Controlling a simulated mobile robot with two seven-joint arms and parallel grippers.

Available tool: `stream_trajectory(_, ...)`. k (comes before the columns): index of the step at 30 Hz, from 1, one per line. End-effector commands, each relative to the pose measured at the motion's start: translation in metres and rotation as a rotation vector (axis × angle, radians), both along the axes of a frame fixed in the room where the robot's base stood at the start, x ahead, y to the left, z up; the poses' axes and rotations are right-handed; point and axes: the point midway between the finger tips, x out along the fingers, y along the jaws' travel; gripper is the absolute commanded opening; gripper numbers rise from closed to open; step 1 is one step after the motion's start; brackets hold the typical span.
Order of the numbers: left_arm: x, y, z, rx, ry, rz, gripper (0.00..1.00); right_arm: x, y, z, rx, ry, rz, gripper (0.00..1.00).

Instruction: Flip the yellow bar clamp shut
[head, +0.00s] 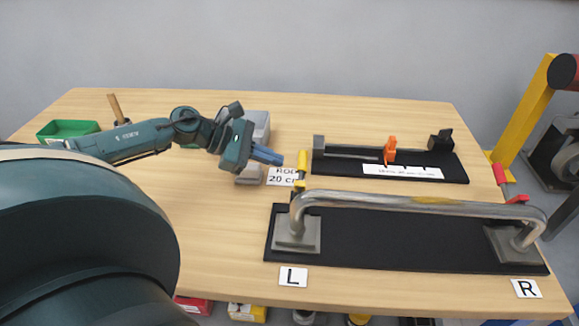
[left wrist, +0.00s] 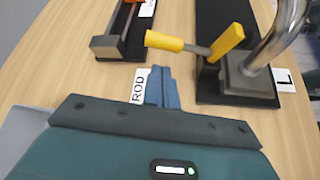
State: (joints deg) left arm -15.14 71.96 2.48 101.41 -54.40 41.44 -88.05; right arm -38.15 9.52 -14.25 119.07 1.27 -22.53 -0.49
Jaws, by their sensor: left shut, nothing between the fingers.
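The yellow bar clamp's handle (head: 303,161) stands up at the left end of the bent metal tube (head: 420,202), beside the L label (head: 293,277). In the left wrist view its yellow grip (left wrist: 164,41) points left and a second yellow piece (left wrist: 228,40) leans by the tube's foot. My left gripper (head: 280,158) is just left of the handle in the head view, with a small gap. Its blue fingers (left wrist: 162,86) are shut and empty, short of the grip in the wrist view. My right gripper is not in view.
The tube stands on a black board (head: 400,240). A second black board (head: 330,169) with an orange stop (head: 389,150) lies behind. A red clamp (head: 517,199) is at the R end. A green bin (head: 66,130) is far left.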

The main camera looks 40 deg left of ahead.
Motion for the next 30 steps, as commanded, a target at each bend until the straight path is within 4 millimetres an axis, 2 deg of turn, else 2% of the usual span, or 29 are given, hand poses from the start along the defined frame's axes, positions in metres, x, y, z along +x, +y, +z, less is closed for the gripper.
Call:
stream_trajectory(15,0.026,-0.030,-0.021,-0.004,0.000,0.000,0.00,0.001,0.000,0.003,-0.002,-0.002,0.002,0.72)
stream_trajectory(30,0.026,-0.031,-0.022,0.001,-0.004,0.000,0.00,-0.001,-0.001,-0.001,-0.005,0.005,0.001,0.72)
